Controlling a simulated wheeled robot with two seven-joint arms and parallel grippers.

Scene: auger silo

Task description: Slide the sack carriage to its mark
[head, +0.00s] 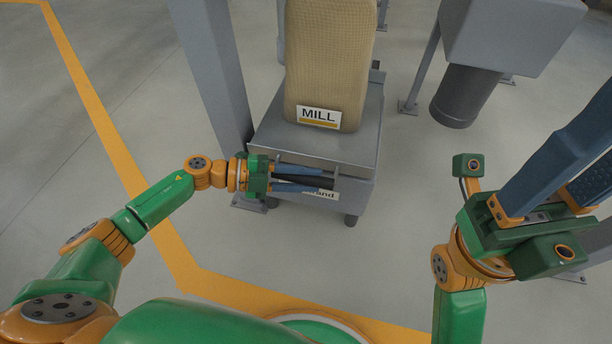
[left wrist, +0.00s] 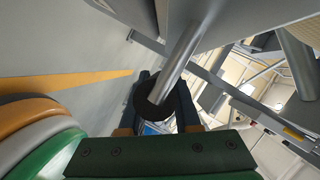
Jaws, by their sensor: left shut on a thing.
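The sack carriage (head: 355,150) is a grey wheeled box in the middle of the head view. It bears a tan sack (head: 328,60) with a "MILL" label (head: 319,116). My left gripper (head: 330,182) is at its front face, shut on the carriage's dark handle (head: 318,180). The left wrist view shows the round dark handle (left wrist: 147,98) between the fingers, with a silver rod (left wrist: 183,58) beside it. A label (head: 326,194) on the front is partly hidden by the fingers. My right gripper (head: 590,150) is apart from the carriage, its fingers spread and empty, tips cut off by the frame. I cannot make out the mark.
A grey post (head: 212,70) stands close to the carriage's left side. A grey hopper with a dark spout (head: 466,95) hangs to the right, with thin legs near it. A yellow floor line (head: 110,140) runs along the left. Bare floor lies between carriage and spout.

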